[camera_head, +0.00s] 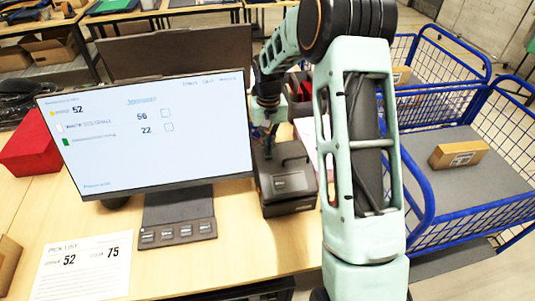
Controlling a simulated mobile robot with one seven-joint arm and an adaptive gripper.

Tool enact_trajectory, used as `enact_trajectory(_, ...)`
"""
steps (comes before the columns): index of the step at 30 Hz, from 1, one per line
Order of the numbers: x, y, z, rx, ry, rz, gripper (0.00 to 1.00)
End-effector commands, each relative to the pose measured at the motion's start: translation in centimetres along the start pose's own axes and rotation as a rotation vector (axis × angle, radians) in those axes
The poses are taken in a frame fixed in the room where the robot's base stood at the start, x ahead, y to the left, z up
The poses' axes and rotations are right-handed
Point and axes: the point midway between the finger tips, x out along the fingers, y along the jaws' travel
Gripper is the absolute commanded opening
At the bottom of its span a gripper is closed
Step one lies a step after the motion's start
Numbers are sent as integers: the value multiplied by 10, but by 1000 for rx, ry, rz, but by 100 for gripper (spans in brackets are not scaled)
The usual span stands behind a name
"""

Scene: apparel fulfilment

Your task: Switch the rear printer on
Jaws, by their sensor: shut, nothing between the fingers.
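A dark box-shaped printer (288,190) stands on the wooden table, right of the monitor. My gripper (268,150) points down at the far left part of this printer, close to the monitor's right edge. It is shut with nothing held. I cannot tell whether its tips touch the printer. A dark shape with some red (299,88) lies behind my arm; I cannot tell whether it is another printer. No power switch can be made out.
The monitor (150,130) stands close left of my gripper, with a small button panel (178,233) at its base. A pick list (84,268) lies front left. A red box (30,143) is at left. A blue cart (430,190) holding a carton (458,154) is right.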

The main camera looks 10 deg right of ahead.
Motion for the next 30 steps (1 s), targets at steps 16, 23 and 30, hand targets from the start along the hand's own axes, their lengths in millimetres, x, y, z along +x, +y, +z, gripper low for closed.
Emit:
enact_trajectory(16, 9, 0, 0, 0, 0, 0, 0)
enact_trajectory(23, 12, 0, 0, 0, 0, 0, 0)
enact_trajectory(30, 16, 0, 0, 0, 0, 0, 0)
